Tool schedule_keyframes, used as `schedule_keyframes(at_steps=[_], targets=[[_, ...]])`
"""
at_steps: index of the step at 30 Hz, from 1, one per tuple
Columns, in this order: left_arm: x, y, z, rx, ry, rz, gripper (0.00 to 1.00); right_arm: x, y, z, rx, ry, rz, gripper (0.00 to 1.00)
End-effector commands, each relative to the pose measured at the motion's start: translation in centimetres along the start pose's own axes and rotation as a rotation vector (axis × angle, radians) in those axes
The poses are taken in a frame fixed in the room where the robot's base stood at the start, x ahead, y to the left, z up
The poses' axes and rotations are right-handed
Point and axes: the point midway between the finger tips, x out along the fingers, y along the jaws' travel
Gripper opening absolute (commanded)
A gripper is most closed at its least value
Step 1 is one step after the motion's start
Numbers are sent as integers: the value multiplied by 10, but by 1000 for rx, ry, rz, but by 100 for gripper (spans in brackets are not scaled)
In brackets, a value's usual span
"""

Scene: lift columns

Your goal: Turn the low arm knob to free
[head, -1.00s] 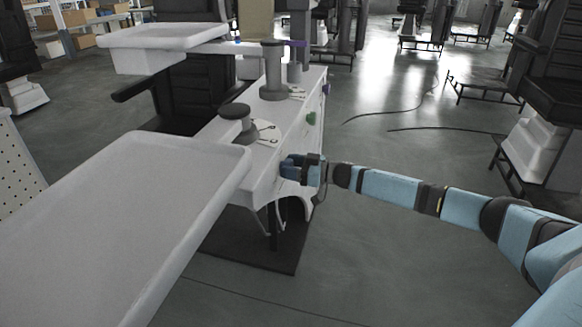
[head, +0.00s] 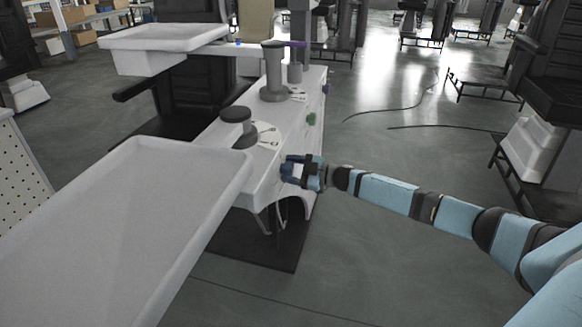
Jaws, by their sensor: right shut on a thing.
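A white cabinet (head: 262,172) carries the arm columns, with small knobs along its right side. My right gripper (head: 290,170) reaches in from the right at the near, low end of that side. It is shut on a dark blue knob (head: 286,169), mostly hidden by the fingers. I take this for the low arm knob; its setting cannot be read. My left gripper is not in view.
A green knob (head: 311,119) and a purple knob (head: 326,89) sit farther along the same side. A large white tray (head: 120,220) fills the left foreground; a smaller tray (head: 165,38) stands behind. The floor right of the cabinet is open, with a thin cable.

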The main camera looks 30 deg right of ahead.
Motion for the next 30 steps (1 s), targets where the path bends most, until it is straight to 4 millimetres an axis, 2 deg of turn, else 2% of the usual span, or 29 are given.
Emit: schedule_keyframes(at_steps=[14, 21, 30], targets=[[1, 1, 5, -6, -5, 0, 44, 0, -3, 1, -451, 1, 1, 34], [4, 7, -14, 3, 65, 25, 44, 0, -5, 3, -669, 1, 0, 34], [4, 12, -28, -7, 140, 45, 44, 0, -5, 3, -877, 1, 0, 34]])
